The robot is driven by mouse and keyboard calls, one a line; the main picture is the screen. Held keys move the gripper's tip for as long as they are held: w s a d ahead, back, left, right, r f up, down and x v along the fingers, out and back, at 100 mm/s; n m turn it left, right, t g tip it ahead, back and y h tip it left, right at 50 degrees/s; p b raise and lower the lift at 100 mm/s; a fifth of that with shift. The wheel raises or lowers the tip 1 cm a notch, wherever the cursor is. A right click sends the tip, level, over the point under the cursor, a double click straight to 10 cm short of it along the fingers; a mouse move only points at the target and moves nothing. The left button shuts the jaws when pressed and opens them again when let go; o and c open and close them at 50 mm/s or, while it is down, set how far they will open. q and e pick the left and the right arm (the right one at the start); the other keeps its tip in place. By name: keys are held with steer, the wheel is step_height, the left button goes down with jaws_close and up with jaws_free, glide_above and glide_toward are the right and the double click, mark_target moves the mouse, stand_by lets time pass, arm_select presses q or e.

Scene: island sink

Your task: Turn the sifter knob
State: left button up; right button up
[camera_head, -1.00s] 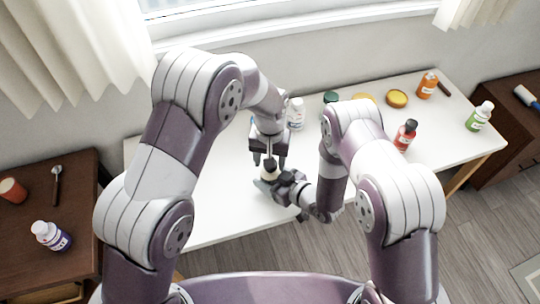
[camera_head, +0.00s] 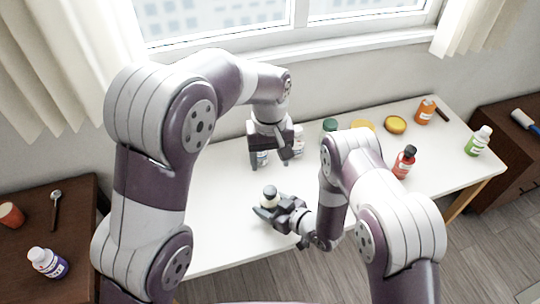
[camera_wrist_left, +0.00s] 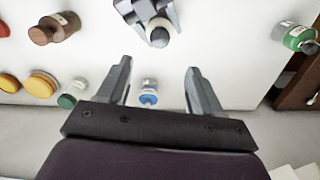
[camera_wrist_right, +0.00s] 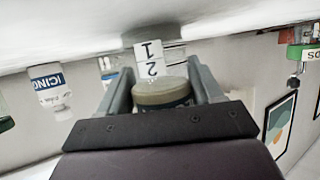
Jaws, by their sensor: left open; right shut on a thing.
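The sifter is a small pale jar with a dark top (camera_head: 269,192), held upright over the white table by my right gripper (camera_head: 267,212). In the right wrist view the sifter (camera_wrist_right: 163,95) sits between the fingers, with an olive-brown band and a white label reading 1 and 2. My left gripper (camera_head: 269,164) is open and empty, above and behind the sifter, apart from it. In the left wrist view the sifter's dark top (camera_wrist_left: 158,38) shows ahead, beyond the open fingers. I cannot make out the knob clearly.
The white table (camera_head: 225,200) has bare room left of the sifter. White bottles (camera_head: 298,142) stand behind my left gripper. A brown side table (camera_head: 75,215) is at left.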

mark_target(270, 190)
arm_select(q)
steer(key=shift+m, duration=0.3)
step_height(270, 190, down, 12)
steer(key=shift+f, duration=0.1)
steer(key=shift+w+r+m, duration=0.1)
steer(key=shift+r+m, duration=0.1)
steer(key=shift+m, duration=0.7)
steer(key=m, duration=0.2)
steer(key=shift+m, duration=0.3)
steer(key=n, duration=0.4)
steer(key=shift+s, duration=0.2)
step_height(270, 190, up, 12)
steer(key=shift+w+m, duration=0.15)
steer(key=shift+m, duration=0.25)
